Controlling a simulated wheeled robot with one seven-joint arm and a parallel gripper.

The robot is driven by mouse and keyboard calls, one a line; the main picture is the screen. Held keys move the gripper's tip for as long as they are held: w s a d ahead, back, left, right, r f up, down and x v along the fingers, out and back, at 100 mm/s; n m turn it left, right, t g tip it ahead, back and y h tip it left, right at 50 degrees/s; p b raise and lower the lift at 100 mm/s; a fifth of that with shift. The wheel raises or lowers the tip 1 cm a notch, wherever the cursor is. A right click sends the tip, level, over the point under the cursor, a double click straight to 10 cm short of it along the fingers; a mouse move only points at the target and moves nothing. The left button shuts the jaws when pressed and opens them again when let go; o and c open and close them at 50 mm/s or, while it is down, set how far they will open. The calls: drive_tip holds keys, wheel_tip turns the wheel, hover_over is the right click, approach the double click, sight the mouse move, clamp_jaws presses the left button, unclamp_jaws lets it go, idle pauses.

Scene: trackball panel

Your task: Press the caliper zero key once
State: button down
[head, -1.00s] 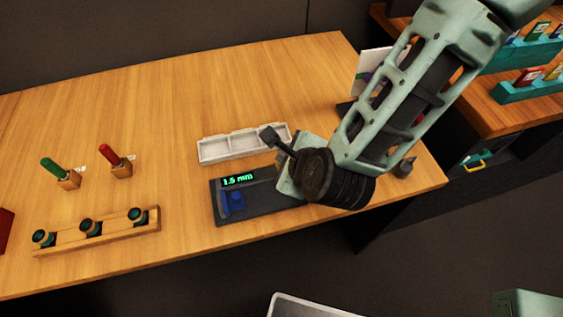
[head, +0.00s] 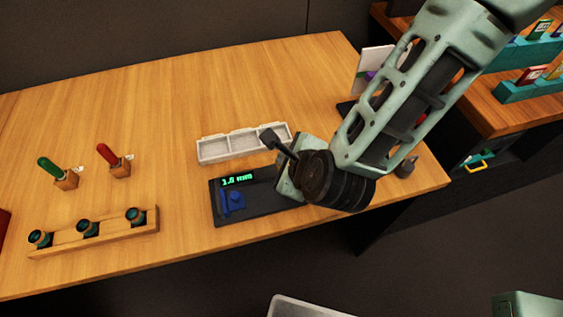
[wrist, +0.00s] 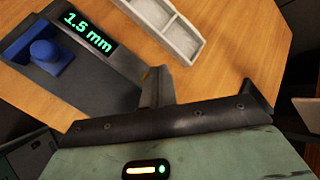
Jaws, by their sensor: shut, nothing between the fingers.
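The caliper panel is a dark slab (head: 258,206) near the table's front edge. Its green display (wrist: 88,32) reads 1.5 mm in the wrist view; in the head view the display (head: 237,180) is blurred. A small yellowish edge shows beside the fingertips. I cannot tell if it is the zero key, or whether the fingers touch anything. My gripper hides that area in the head view.
A white compartment tray (head: 240,146) stands just behind the panel. A wooden rack with several dark round pieces (head: 92,232) and green (head: 50,168) and red (head: 107,155) handles in wooden blocks are at left. The table's middle back is clear.

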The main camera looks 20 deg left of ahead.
drive_tip(key=shift+f+b, duration=0.45)
idle(0.3)
drive_tip(key=shift+r, duration=0.1)
idle(0.3)
drive_tip(key=shift+r+p, duration=0.65)
drive_tip(key=shift+r, duration=0.15)
drive_tip(key=shift+r+p, duration=1.85)
drive_tip(key=shift+r, duration=0.65)
